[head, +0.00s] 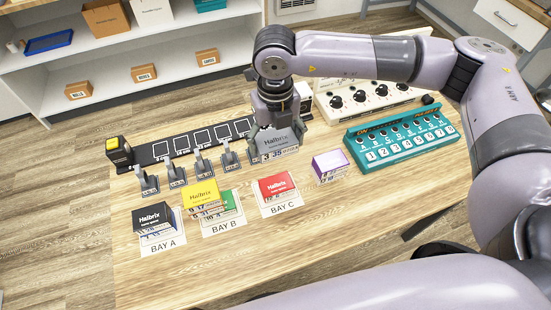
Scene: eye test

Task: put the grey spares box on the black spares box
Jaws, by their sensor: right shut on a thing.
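The grey spares box (279,143) is in the head view, behind the red box and above the back part of the table. My right gripper (276,122) is over it from above and shut on it; the gripper's body hides part of its top. The black spares box (152,217) sits at the front left on the pad marked BAY A, with nothing on top of it. The right gripper is well to the right of the black box and farther back. My left gripper is not in view.
On the wooden table (330,215) are a yellow box (201,194) and a green box (228,202) at BAY B, a red box (277,187) at BAY C and a purple box (330,165). Several grey levers (202,162) stand behind the bays. A teal button panel (404,141) is at right.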

